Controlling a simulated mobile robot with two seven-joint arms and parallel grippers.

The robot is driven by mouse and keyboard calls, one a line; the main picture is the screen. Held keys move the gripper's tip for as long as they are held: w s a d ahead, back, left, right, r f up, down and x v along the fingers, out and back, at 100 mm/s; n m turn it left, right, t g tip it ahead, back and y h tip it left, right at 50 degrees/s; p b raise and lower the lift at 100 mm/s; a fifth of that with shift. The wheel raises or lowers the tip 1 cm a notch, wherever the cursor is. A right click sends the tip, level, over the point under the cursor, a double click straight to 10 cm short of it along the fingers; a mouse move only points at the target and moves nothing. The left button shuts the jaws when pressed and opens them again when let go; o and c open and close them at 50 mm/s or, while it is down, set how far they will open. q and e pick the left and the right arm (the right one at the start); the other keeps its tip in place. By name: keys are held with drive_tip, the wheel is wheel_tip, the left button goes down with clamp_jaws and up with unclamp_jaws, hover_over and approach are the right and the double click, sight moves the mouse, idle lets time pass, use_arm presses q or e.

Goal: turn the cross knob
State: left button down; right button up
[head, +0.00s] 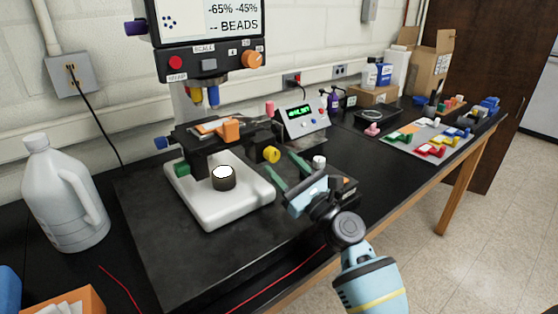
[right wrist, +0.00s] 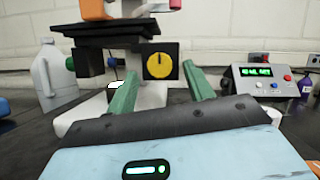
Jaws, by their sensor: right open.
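A microscope-like instrument stands on the black bench, with a dark stage (head: 205,142) over a white base (head: 240,208). A yellow round knob (head: 271,155) sticks out of the stage's right side; in the right wrist view its face (right wrist: 159,66) shows a dark line. A green knob (head: 182,169) and a blue knob (head: 161,143) are on the left side. I see no label telling which is the cross knob. My right gripper (head: 279,163) is open and empty, its green fingers pointing at the yellow knob, which appears between and beyond the fingertips. Contact is not visible.
A display panel (head: 211,62) with an orange knob (head: 252,59) is above the stage. A green-lit meter box (head: 302,120) stands behind my right gripper. A grey jug (head: 62,192) is at left. Coloured parts lie on a mat (head: 400,143) at right.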

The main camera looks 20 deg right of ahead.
drive_tip(key=shift+x, duration=1.2)
drive_tip(key=c, duration=1)
drive_tip(key=shift+o, duration=0.2)
drive_tip(key=shift+f+n, duration=0.1)
drive_tip(key=shift+n, duration=0.2)
